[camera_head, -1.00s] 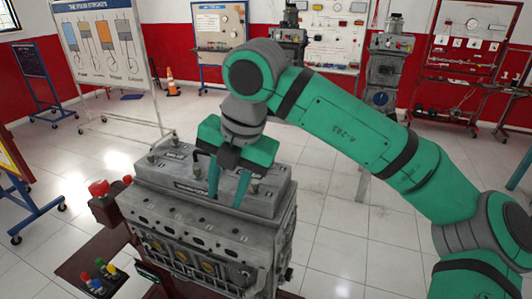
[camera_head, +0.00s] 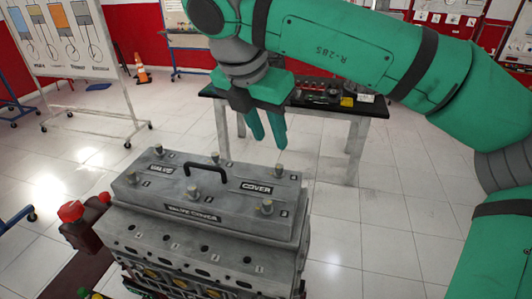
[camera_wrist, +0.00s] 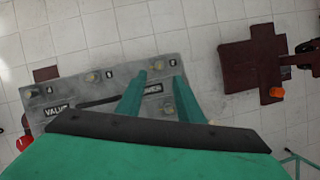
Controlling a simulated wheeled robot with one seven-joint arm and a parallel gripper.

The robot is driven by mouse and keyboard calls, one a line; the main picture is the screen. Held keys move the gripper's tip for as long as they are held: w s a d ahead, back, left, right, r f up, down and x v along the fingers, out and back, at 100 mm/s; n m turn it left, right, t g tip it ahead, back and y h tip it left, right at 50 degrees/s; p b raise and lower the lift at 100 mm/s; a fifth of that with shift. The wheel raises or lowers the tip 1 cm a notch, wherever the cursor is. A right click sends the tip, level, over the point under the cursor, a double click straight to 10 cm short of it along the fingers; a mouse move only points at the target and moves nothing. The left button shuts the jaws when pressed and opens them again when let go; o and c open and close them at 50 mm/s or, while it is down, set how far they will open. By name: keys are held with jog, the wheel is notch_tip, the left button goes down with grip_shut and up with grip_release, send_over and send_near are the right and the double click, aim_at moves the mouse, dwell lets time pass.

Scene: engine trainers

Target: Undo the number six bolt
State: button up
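The number six bolt (camera_head: 280,170) stands upright at the back right corner of the grey valve cover (camera_head: 225,212), on the engine block. In the wrist view it (camera_wrist: 174,63) sits by a label that looks like 6. My gripper (camera_head: 269,144) is above that corner, with its fingers pointing down and a gap between fingertips and bolt in the head view. In the wrist view the fingers (camera_wrist: 160,76) are apart and empty; the bolt shows just beyond their tips. Another bolt (camera_wrist: 169,107), at the front right, shows between the fingers there.
Several other bolts and a black handle (camera_head: 202,169) stand up from the cover. A red knob (camera_head: 71,211) is at the left of the engine. A dark-topped bench (camera_head: 372,107) with tools stands behind my gripper.

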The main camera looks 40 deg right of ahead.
aim_at(278, 167)
jog(key=x, duration=0.8)
jog(key=shift+s+a+f, duration=0.15)
jog(key=shift+s+f, duration=0.05)
jog(key=shift+f, duration=0.35)
jog(key=shift+w+d+f, duration=0.2)
jog(key=shift+d+f, duration=0.05)
jog(key=shift+f, duration=0.35)
jog(key=shift+c, duration=0.4)
grip_shut()
